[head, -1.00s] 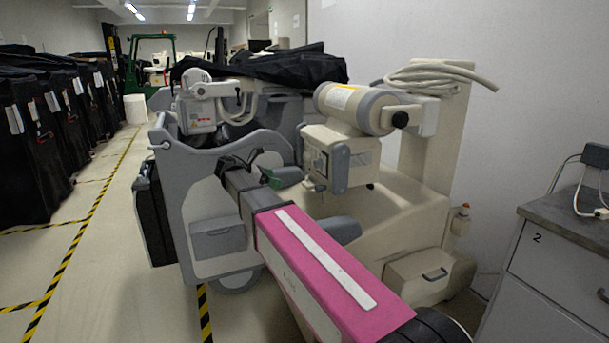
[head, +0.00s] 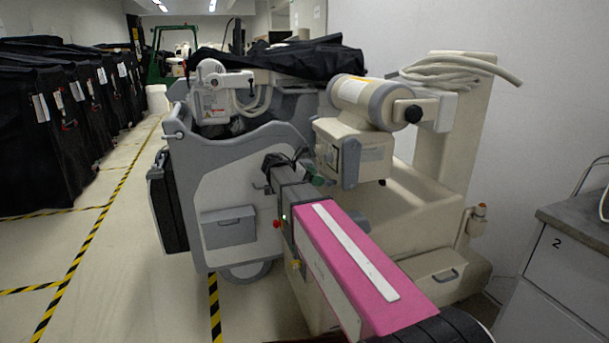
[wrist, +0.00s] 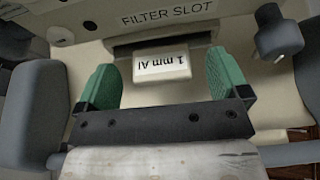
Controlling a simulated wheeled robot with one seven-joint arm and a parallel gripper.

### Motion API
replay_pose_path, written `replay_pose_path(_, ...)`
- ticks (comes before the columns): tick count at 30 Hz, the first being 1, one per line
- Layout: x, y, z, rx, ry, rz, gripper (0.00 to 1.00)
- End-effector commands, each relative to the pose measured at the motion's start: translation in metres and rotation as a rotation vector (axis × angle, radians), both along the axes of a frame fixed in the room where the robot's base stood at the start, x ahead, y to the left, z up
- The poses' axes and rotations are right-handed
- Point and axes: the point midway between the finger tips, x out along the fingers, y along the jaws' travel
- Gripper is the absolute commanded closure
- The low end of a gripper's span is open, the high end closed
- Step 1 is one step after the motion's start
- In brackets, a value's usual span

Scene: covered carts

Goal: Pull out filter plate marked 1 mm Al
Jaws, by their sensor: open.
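The filter plate (wrist: 162,67) shows in the wrist view as a pale tab with an upside-down "1 mm Al" label. It sticks out of a dark slot under the words FILTER SLOT on the beige housing (wrist: 185,12). My gripper (wrist: 162,60) is open, with one green finger on each side of the tab and a gap on both sides. In the head view my gripper (head: 310,174) is close to the underside of the beige tube housing (head: 374,158). The plate cannot be made out there.
A dark knob (wrist: 280,40) juts out right of the slot. The grey and beige cart (head: 235,160) stands close beside my arm. A grey cabinet (head: 568,268) is at the right. Floor is free at the left, before black covered carts (head: 60,120).

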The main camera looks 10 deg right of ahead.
Motion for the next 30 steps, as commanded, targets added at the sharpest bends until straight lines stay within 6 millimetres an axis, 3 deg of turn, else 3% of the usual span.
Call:
replay_pose_path(6, 0.0023, -0.0117, -0.0047, 0.0, 0.0, 0.0, 0.06)
replay_pose_path(14, 0.0025, -0.0125, -0.0052, 0.0, 0.0, 0.001, 0.06)
replay_pose_path(15, 0.0025, -0.0125, -0.0052, 0.0, 0.0, 0.001, 0.1)
replay_pose_path(20, 0.0025, -0.0125, -0.0052, 0.0, 0.0, 0.0, 0.62)
replay_pose_path(22, 0.0025, -0.0125, -0.0052, 0.0, 0.0, 0.0, 0.62)
replay_pose_path(23, 0.0025, -0.0125, -0.0052, 0.0, 0.0, 0.0, 0.46)
replay_pose_path(24, 0.0025, -0.0125, -0.0052, 0.0, 0.0, 0.0, 0.59)
replay_pose_path(25, 0.0025, -0.0125, -0.0052, 0.0, 0.0, 0.0, 0.63)
replay_pose_path(30, 0.0023, -0.0115, -0.0051, 0.0, 0.0, 0.0, 0.63)
